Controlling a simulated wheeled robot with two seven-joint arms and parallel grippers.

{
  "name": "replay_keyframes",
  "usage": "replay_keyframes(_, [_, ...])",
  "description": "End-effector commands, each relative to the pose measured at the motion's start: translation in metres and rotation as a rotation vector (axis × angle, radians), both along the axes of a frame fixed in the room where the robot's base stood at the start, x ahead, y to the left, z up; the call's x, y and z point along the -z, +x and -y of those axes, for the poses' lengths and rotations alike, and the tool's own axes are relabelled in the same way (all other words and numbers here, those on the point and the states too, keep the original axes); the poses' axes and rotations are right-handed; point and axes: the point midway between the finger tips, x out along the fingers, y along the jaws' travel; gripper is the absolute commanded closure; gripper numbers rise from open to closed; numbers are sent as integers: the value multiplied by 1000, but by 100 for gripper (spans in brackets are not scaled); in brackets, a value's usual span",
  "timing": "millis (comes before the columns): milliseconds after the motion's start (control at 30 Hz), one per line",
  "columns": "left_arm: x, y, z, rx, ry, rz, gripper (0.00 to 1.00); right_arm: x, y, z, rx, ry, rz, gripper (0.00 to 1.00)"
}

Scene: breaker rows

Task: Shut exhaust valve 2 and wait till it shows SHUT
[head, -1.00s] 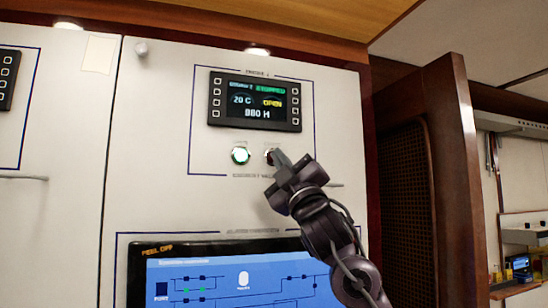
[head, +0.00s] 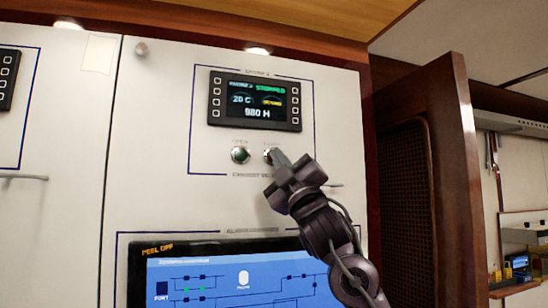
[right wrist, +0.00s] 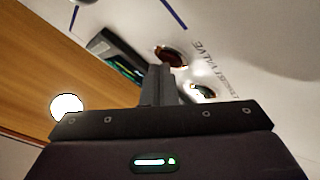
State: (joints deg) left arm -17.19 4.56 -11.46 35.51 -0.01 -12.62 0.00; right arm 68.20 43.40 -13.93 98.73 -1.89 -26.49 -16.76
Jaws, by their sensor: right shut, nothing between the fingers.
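The engine 2 display (head: 255,101) is on the white panel. It shows STOPPED in green, 20 C, 980 H and a small yellow word too blurred to read. Below it are the left button (head: 240,155), under an OPEN label, and the right button (head: 267,155), partly hidden by my fingertips. In the right wrist view, the dark red button (right wrist: 172,57) is near my fingertips and the green button (right wrist: 203,92) is beyond them. My right gripper (head: 277,156) is shut and empty, its tips at the right button; I cannot tell if they touch it. My left gripper is out of view.
A blue alarm screen (head: 235,275) sits lower on the same panel, below my right gripper. A brown wooden door (head: 425,170) stands to the right. Another display (head: 6,78) is at the far left edge.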

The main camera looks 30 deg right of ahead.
Motion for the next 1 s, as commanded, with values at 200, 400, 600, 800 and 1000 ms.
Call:
replay_keyframes(200, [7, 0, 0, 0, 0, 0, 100, 2, -11, -2, 0, 1, 1, 100])
replay_keyframes(400, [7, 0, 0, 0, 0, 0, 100, 1, -13, -3, 1, 1, 0, 100])
replay_keyframes(600, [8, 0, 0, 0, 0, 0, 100, 1, -15, -3, 0, 0, 0, 100])
replay_keyframes(800, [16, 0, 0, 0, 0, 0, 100, 3, -32, -8, 0, -1, 1, 100])
replay_keyframes(1000, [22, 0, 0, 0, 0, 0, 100, 2, -52, -12, 0, -2, 2, 100])
